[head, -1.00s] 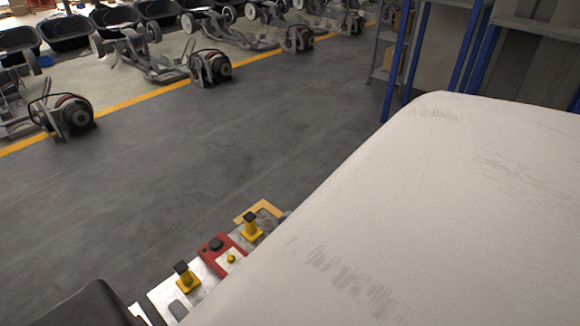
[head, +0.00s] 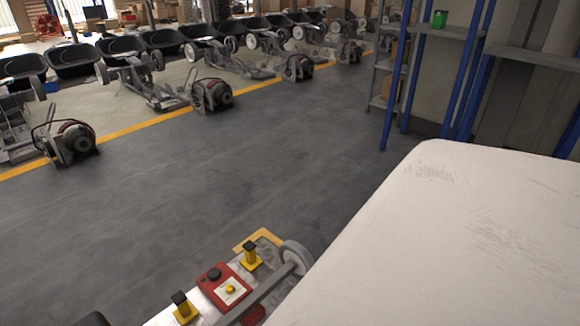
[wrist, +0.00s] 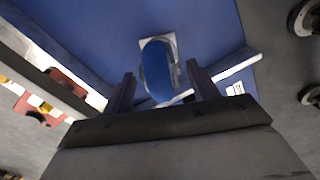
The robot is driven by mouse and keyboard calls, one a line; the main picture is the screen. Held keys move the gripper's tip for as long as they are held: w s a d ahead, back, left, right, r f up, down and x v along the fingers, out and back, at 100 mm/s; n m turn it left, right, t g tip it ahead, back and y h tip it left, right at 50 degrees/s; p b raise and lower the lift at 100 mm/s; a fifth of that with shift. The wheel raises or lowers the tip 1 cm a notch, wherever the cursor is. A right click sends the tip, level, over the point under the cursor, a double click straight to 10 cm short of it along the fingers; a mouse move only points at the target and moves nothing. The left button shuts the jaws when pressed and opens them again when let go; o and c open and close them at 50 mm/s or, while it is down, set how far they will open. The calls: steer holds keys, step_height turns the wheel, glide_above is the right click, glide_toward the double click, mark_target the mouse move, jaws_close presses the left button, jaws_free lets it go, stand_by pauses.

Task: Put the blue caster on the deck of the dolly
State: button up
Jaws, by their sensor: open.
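The blue caster (wrist: 157,72) shows in the wrist view, with a rounded blue wheel and a pale metal plate behind it. It lies ahead of and partly between the fingertips of my gripper (wrist: 161,84), over a flat blue surface (wrist: 85,30). My gripper is open, with one dark finger on each side of the caster's near end; I cannot tell whether either touches it. I cannot tell whether the blue surface is the dolly's deck. In the head view, a large white part of my body covers the right side, and neither caster nor gripper shows.
Motor units (head: 212,95) and kart frames stand along a yellow floor line (head: 130,105). Blue-post shelving (head: 465,70) stands at the back right, with a green box (head: 439,19) on it. The grey floor (head: 230,165) between is clear. A pale bar (wrist: 235,68) borders the blue surface.

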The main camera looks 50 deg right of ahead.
step_height(320, 180, up, 9)
steer(key=shift+r+p, duration=0.1)
steer(key=shift+p, duration=0.7)
